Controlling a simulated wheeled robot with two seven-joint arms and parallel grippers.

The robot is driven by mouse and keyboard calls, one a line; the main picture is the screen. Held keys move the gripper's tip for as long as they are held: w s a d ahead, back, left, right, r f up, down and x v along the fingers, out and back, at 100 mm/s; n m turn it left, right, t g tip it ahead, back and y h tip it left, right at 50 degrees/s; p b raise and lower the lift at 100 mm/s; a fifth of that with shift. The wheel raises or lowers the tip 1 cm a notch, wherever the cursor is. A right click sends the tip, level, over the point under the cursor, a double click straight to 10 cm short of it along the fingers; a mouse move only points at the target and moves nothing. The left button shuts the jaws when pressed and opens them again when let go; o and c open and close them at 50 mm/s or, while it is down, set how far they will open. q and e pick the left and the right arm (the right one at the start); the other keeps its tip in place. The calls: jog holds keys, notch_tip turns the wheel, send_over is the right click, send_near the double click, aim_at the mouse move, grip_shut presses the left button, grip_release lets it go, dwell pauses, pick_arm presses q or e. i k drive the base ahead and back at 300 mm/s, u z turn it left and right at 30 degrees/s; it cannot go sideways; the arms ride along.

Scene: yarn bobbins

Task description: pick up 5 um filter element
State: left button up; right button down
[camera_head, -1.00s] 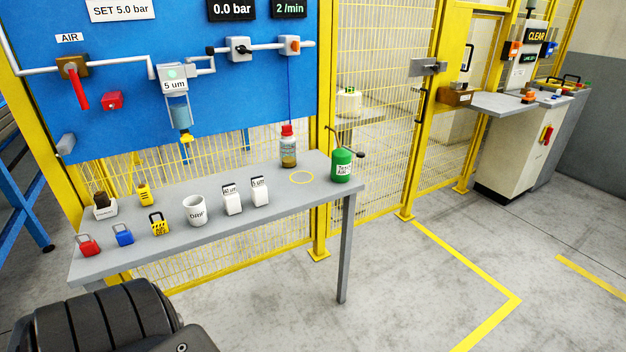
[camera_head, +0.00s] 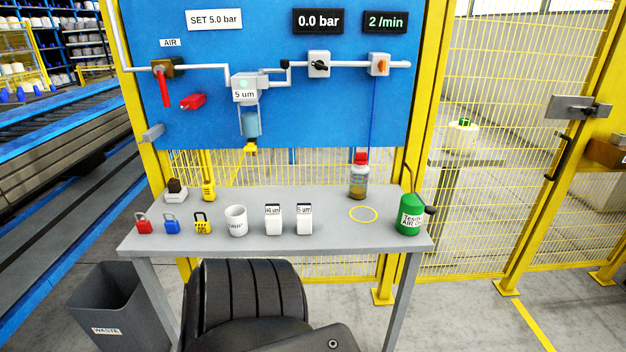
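The 5 um filter element is a small white box-shaped piece with a dark top (camera_head: 304,219), upright on the grey table (camera_head: 330,240). A similar white piece with a label that seems to read 40 um (camera_head: 273,219) stands just to its left, with a small gap. A filter housing labelled 5 um (camera_head: 246,95) with a clear bluish bowl hangs on the blue panel above the table. Neither of my grippers is in view. A black ribbed part of my own body (camera_head: 247,305) shows at the bottom, in front of the table.
On the table stand a white mug (camera_head: 236,221), red (camera_head: 144,223), blue (camera_head: 172,223) and yellow (camera_head: 202,223) padlocks, a red-capped bottle (camera_head: 359,178) and a green oil can (camera_head: 409,215). A yellow ring mark (camera_head: 363,214) is empty. A waste bin (camera_head: 120,305) stands at lower left.

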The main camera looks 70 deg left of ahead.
aim_at(304, 217)
jog(key=u, duration=0.6)
jog(key=i, duration=0.9)
jog(key=u, duration=1)
jog(key=i, duration=0.2)
jog(key=u, duration=0.2)
